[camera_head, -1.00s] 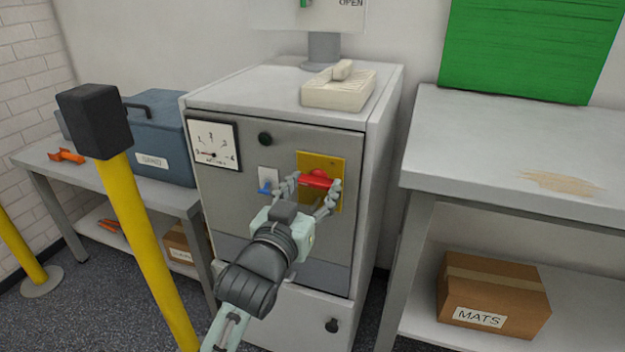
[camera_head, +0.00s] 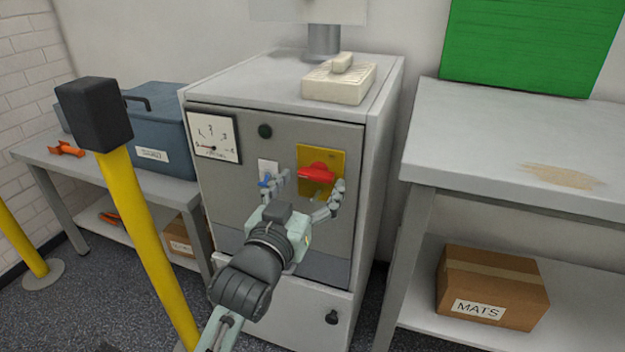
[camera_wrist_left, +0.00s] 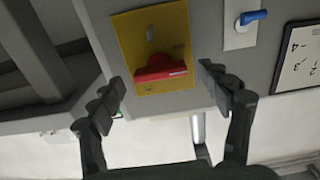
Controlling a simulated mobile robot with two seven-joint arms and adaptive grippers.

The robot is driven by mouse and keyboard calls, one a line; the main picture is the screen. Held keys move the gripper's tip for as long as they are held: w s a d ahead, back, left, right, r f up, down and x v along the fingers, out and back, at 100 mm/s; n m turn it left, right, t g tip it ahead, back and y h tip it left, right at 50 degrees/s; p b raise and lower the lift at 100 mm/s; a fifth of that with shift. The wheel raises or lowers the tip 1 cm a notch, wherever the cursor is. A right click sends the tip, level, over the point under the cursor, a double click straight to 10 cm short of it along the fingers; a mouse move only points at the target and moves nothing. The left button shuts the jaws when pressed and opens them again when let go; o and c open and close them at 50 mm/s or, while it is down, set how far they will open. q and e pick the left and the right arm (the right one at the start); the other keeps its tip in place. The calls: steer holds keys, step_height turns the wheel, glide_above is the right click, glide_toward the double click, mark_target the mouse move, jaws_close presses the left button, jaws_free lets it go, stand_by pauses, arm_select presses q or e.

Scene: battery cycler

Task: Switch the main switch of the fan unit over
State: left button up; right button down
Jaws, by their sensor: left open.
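The fan unit is a grey cabinet (camera_head: 230,218) with a sloped front panel. Its main switch is a red handle (camera_head: 316,173) on a yellow plate (camera_head: 335,160), lying roughly horizontal. The handle also shows in the left wrist view (camera_wrist_left: 161,73), across the yellow plate (camera_wrist_left: 125,38). My left gripper (camera_head: 308,192) is open in front of the panel, just below the handle. In the left wrist view its fingers (camera_wrist_left: 164,92) are spread to either side of the handle, with gaps between. My right gripper is in neither view.
A small blue lever (camera_head: 265,182) on a white plate sits left of the switch, close to a left finger. A gauge (camera_head: 213,138) and a dark round button (camera_head: 265,131) are above. A yellow post (camera_head: 143,240) with a black top stands in front on the left.

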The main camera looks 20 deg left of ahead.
arm_select(q)
steer(key=s, duration=0.6)
steer(key=shift+a, duration=0.1)
